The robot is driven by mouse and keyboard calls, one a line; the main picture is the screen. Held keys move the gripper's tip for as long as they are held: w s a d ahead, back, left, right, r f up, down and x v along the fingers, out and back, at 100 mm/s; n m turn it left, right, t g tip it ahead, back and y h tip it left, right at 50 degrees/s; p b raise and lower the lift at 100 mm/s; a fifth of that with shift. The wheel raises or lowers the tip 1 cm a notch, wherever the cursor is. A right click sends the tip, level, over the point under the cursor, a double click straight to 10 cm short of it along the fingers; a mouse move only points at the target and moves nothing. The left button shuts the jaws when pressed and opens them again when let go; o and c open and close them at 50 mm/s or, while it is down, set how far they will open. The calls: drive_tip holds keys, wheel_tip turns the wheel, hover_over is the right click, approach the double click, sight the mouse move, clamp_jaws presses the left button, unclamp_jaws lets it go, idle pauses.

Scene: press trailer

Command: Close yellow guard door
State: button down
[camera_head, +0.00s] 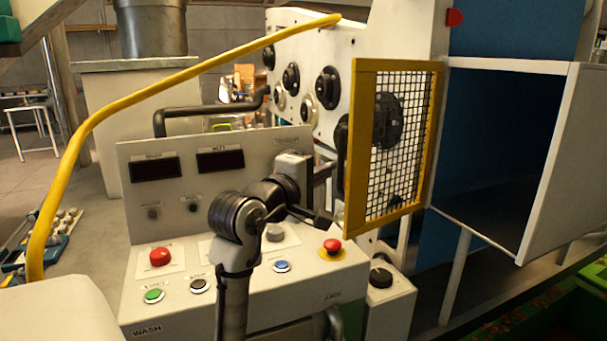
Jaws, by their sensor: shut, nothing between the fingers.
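The yellow guard door (361,150) has a yellow frame around black wire mesh. It stands open, swung out to the left of a white-framed box opening (500,140) with a dark blue inside. Its right edge is by the white post beside the opening. My arm rises from the bottom centre and bends right. My gripper (324,219) is shut and empty, just left of the door's lower left corner. I cannot tell whether it touches the frame.
A grey control panel (135,300) with coloured buttons, including a red mushroom button (332,246), lies below my arm. A yellow curved rail (150,90) crosses the left. A white machine face with black knobs (291,76) stands behind the door.

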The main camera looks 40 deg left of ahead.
drive_tip(key=shift+s+d+p, duration=0.2)
drive_tip(key=shift+s+d, duration=0.05)
drive_tip(key=shift+d, duration=0.75)
drive_tip(key=shift+s+d+p, duration=0.2)
drive_tip(key=shift+s+d, duration=0.05)
drive_tip(key=shift+d, duration=0.75)
drive_tip(key=shift+d, duration=0.1)
